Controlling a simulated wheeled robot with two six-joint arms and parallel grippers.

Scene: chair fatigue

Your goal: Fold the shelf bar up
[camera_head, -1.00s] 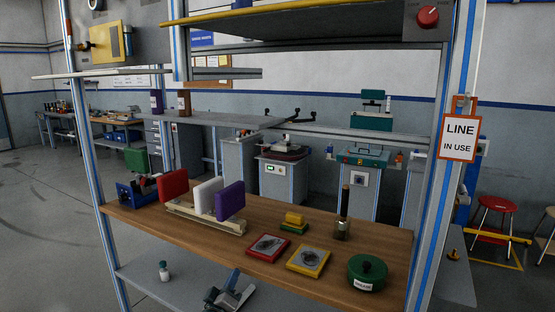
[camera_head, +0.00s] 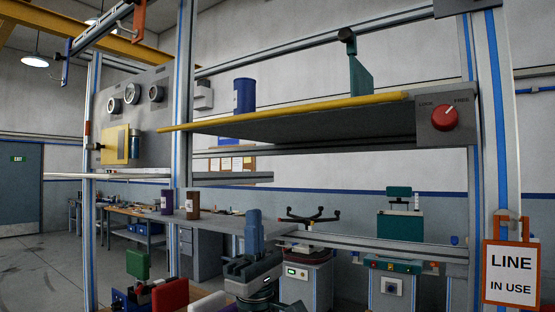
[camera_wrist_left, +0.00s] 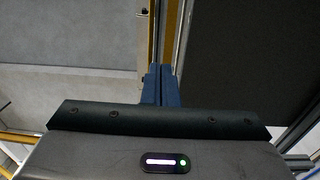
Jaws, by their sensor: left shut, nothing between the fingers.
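The yellow shelf bar (camera_head: 290,110) runs along the front edge of the upper grey shelf in the head view, lying nearly level. A red knob (camera_head: 445,117) on a grey plate at its right end is marked LOCK and FREE; its pale mark seems to point toward FREE. My left gripper (camera_head: 254,224) shows low in the head view, below the shelf and bar and apart from them, fingers pointing up. In the left wrist view its blue fingers (camera_wrist_left: 161,78) are together and empty, with a yellow strip and a dark panel beyond. My right gripper is not in view.
An orange-framed LINE IN USE sign (camera_head: 512,272) hangs at the right post. A blue container (camera_head: 244,95) and a teal bracket (camera_head: 360,73) show above the shelf. A gauge panel (camera_head: 130,115) is at the left. Red (camera_head: 170,294) and green (camera_head: 137,264) blocks sit below.

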